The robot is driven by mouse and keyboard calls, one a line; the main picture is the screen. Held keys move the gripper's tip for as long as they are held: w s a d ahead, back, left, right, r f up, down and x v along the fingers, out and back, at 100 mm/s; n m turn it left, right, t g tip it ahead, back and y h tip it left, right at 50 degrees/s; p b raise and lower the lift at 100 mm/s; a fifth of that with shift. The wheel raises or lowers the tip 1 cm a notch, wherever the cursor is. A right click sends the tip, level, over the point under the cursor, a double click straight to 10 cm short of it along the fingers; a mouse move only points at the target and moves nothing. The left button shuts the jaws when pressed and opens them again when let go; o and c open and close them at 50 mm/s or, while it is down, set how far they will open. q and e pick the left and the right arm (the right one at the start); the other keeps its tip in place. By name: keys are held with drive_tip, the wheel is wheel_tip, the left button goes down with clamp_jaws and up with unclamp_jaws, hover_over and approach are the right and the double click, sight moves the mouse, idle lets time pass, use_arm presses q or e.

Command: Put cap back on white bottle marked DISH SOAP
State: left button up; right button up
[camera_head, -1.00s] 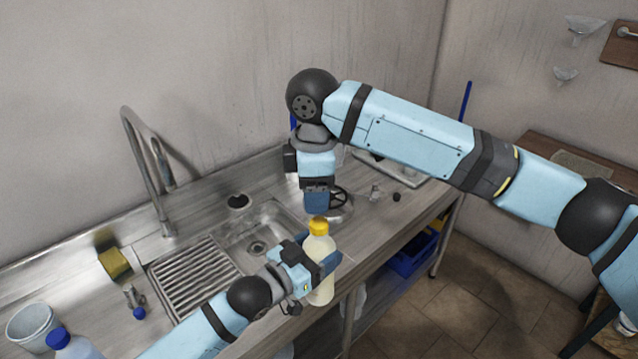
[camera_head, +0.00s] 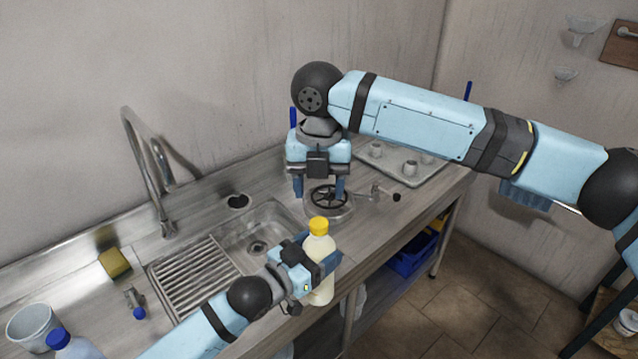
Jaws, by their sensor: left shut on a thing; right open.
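A pale white-cream bottle (camera_head: 321,246) stands upright at the counter's front edge, with a yellow cap (camera_head: 319,226) on its top. Whether the cap is screwed tight cannot be told, and no label is readable. My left gripper (camera_head: 318,272) is shut around the bottle's middle and hides part of it. My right gripper (camera_head: 319,192) points down above and behind the bottle, apart from the cap. Its two fingers are spread and nothing is between them.
A black handwheel on a round metal base (camera_head: 328,205) is just behind the bottle, near my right fingers. A sink (camera_head: 262,232) lies left. A tray (camera_head: 402,166) with several small cups is at the back right. A blue-capped bottle (camera_head: 75,346) and white bucket (camera_head: 33,325) stand front left.

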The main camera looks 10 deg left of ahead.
sight(319, 222)
drive_tip(key=shift+f, duration=4)
drive_tip(key=c, duration=1)
drive_tip(key=shift+o, duration=0.2)
